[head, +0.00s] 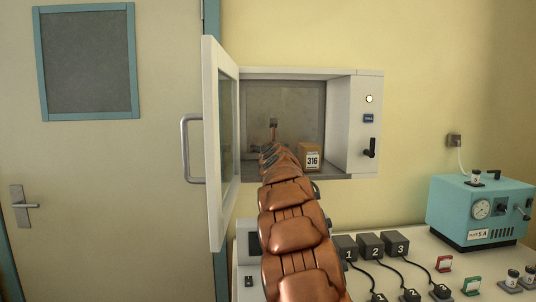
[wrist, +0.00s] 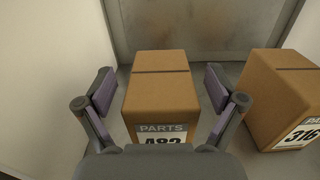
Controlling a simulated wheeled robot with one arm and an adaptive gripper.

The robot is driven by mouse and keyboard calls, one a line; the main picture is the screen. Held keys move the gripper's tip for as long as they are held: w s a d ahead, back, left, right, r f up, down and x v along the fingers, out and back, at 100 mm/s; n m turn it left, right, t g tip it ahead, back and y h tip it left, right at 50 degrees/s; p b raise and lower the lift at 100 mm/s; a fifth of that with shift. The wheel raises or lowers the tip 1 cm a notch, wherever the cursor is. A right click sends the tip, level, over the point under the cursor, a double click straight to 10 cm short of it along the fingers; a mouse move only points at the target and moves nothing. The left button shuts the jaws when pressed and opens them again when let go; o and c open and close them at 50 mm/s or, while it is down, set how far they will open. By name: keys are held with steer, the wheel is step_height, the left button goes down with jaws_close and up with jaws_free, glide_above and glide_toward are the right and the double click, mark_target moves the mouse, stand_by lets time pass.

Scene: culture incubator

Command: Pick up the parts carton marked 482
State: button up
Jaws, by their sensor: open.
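The parts carton marked 482 (wrist: 160,88) is a brown box with a white label, standing on the incubator floor in the wrist view. Its label is partly cut off by my gripper's body. My gripper (wrist: 160,95) is open, with one finger to the left and one to the right of the carton and a gap visible on each side. In the head view my arm reaches into the open incubator, and carton 482 is hidden behind it. A second carton marked 316 (head: 311,157) stands to the right; it also shows in the wrist view (wrist: 285,97).
The incubator (head: 354,125) has its door (head: 212,145) swung open at the left. Its side wall is left of the carton and its back wall is close behind. Carton 316 stands close to the right finger. A teal device (head: 478,209) and numbered dark boxes (head: 370,246) sit on the bench below.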

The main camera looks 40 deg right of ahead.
steer(key=shift+w+d+p, duration=0.4)
steer(key=shift+w+d, duration=0.05)
steer(key=shift+w, duration=0.1)
steer(key=c, duration=1.3)
steer(key=shift+r, duration=0.1)
